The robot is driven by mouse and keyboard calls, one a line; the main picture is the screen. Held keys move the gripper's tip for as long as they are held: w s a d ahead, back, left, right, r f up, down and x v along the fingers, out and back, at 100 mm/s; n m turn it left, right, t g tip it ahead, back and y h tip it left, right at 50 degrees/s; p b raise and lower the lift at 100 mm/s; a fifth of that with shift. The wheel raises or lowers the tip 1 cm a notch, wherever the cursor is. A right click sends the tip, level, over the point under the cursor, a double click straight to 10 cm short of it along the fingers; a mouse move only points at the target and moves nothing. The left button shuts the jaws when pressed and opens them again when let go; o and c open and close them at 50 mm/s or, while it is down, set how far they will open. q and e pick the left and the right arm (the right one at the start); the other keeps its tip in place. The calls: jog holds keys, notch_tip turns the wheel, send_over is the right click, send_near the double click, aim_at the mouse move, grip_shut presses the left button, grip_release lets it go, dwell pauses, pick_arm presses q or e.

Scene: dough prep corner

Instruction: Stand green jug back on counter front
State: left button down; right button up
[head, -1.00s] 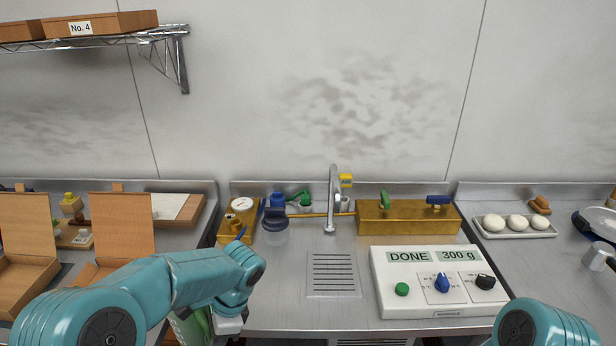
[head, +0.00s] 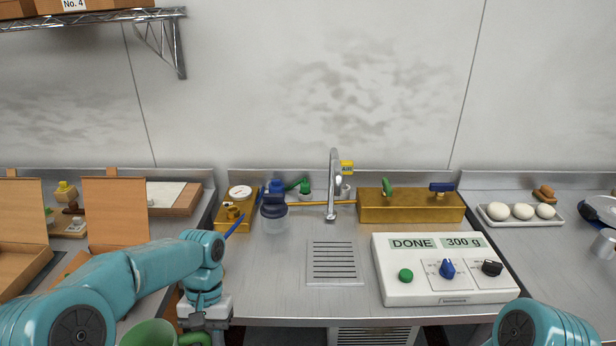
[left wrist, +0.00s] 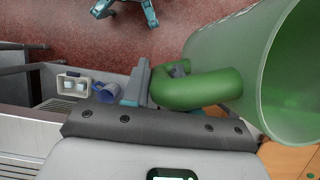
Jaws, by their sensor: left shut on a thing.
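The green jug (head: 148,335) shows at the bottom edge of the head view, in front of the counter (head: 262,308). Only its upper part and some of its handle are in frame. My left gripper (head: 205,318) is just right of it. In the left wrist view the jug (left wrist: 275,70) is large and see-through at the right. My left gripper (left wrist: 160,80) is shut on its thick green handle (left wrist: 198,92). The jug's base is out of frame, so I cannot tell what is under it. My right gripper is out of view; only that arm shows.
A white scale panel (head: 440,292) reading DONE 300 g stands right of the drain grate (head: 334,262). Wooden boxes (head: 115,212) stand at the left. The counter front beside the grate is bare.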

aim_at(204, 332)
pick_arm(q)
jog(key=shift+d+r, duration=0.1)
jog(key=shift+r, duration=0.1)
notch_tip(204, 332, up, 5)
jog(key=p, duration=0.4)
dwell(0.3)
